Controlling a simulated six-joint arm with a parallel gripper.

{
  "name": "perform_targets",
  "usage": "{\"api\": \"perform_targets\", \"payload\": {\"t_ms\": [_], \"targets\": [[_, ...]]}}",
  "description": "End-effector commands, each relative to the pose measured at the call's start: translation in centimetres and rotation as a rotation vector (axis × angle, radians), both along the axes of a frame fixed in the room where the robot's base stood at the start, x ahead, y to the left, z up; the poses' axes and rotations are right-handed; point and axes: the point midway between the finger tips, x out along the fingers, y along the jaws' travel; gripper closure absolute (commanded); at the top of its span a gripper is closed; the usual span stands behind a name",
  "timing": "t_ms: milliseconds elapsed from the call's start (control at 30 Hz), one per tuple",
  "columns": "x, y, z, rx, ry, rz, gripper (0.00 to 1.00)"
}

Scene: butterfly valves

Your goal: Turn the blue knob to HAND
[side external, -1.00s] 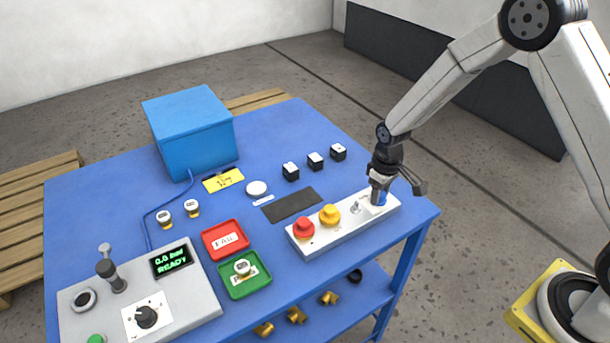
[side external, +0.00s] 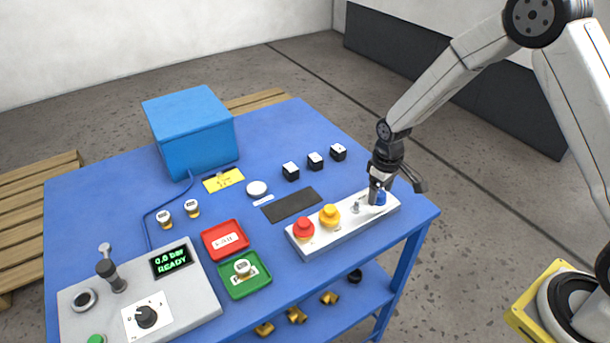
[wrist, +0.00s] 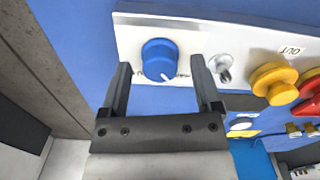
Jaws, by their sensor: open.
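The blue knob (side external: 381,198) sits at the right end of a white control panel (side external: 335,232). It also shows in the wrist view (wrist: 159,57), round, with a white pointer mark at its lower right edge. My gripper (side external: 377,192) is at the knob from above. In the wrist view my gripper (wrist: 160,62) is open, with one finger on each side of the knob and visible gaps between. The dark lettering beside the knob is partly hidden by the fingers, so I cannot read HAND.
A small metal toggle switch (wrist: 222,67) stands close beside one finger. A yellow button (side external: 330,214) and a red button (side external: 304,228) are farther along the panel. Black cubes (side external: 315,161) stand behind. The table's right edge is close.

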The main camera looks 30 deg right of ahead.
Motion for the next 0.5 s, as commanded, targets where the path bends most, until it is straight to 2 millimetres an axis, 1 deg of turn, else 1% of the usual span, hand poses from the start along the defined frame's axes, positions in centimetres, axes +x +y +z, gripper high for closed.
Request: {"api": "perform_targets", "payload": {"t_ms": [500], "targets": [[0.1,0.0,5.7,0.0,-0.003,0.001,0.19]]}}
